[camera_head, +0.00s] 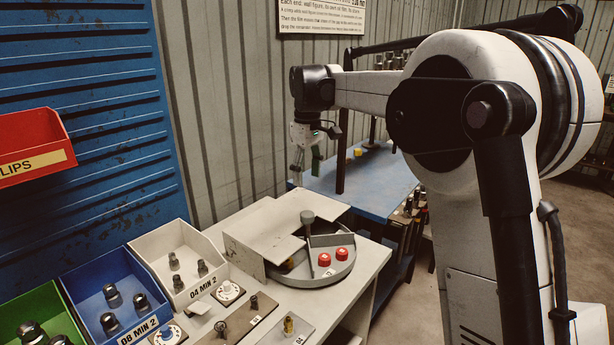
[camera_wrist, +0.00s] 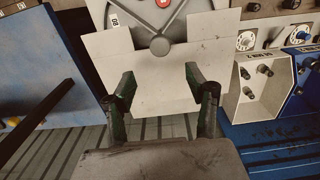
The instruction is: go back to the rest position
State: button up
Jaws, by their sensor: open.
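My gripper (camera_head: 306,163) hangs at the end of my raised arm, in front of the grey corrugated wall and behind the white bench (camera_head: 352,268). In the wrist view my gripper (camera_wrist: 158,85) shows its two dark and green fingers spread apart, with nothing between them. The round crimper unit (camera_head: 318,262) stands on the bench with a lever, grey plates and two red knobs. In the wrist view its pale plates (camera_wrist: 150,62) show beyond the fingertips, apart from them as far as I can tell.
A white bin (camera_head: 150,240) and a blue bin (camera_head: 82,268) hold dark fittings at the left of the bench. A red bin (camera_head: 28,135) hangs on the blue panel. A blue table (camera_head: 370,190) with a dark post stands behind the bench. Bare floor shows at right.

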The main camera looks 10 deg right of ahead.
jog(key=shift+s, duration=0.1)
jog(key=s+d+r+m+t, duration=0.2)
jog(key=s+d, duration=0.1)
jog(key=s, duration=0.7)
jog(key=s+d+r+m+t, duration=0.2)
jog(key=s+d, duration=0.1)
jog(key=s, duration=0.8)
jog(key=s+d+f+m+t, duration=0.1)
jog(key=s+f+m, duration=0.1)
jog(key=s+f, duration=0.3)
jog(key=s+d+f+m+t, duration=0.1)
jog(key=s+f, duration=0.5)
jog(key=s, duration=0.7)
jog(key=shift+d+m+t, duration=0.15)
jog(key=shift+m+t, duration=0.35)
jog(key=shift+m, duration=0.3)
